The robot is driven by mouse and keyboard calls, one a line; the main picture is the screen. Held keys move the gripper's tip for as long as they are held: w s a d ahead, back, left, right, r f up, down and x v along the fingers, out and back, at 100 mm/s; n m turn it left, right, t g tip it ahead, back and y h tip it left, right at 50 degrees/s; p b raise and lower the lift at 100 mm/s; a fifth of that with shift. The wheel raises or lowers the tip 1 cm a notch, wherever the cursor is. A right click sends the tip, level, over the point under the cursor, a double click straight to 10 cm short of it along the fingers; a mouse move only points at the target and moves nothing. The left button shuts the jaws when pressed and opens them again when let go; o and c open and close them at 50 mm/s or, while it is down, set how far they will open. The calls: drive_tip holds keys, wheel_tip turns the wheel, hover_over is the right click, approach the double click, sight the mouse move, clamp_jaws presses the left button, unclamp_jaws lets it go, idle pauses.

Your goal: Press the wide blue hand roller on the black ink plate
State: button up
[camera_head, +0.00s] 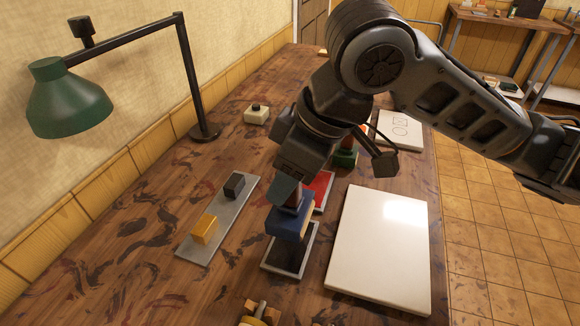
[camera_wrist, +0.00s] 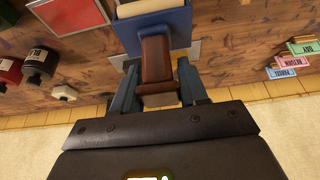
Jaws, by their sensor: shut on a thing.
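The wide blue hand roller (camera_head: 288,224) is in the middle of the head view, with its brown-red handle pointing up. My gripper (camera_head: 290,188) is shut on that handle from above. In the wrist view my gripper (camera_wrist: 157,92) has a finger on each side of the brown handle (camera_wrist: 157,58), and the blue body (camera_wrist: 178,22) lies beyond it. The black ink plate (camera_head: 282,267), a dark plate with a pale rim, lies directly below the roller. The roller covers part of it. I cannot tell whether the roller touches the plate.
A white slab (camera_head: 380,250) lies to the right. A grey strip (camera_head: 208,238) with an orange and a black block lies left. The green lamp (camera_head: 68,100) overhangs the far left.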

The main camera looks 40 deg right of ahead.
sight(288, 208)
drive_tip(key=shift+f+b, duration=2.25)
drive_tip(key=shift+f, duration=0.55)
drive_tip(key=shift+f+b, duration=0.45)
drive_tip(key=shift+f, duration=0.15)
drive_tip(key=shift+r+p, duration=3)
drive_tip(key=shift+r, duration=0.6)
drive_tip(key=shift+d, duration=0.1)
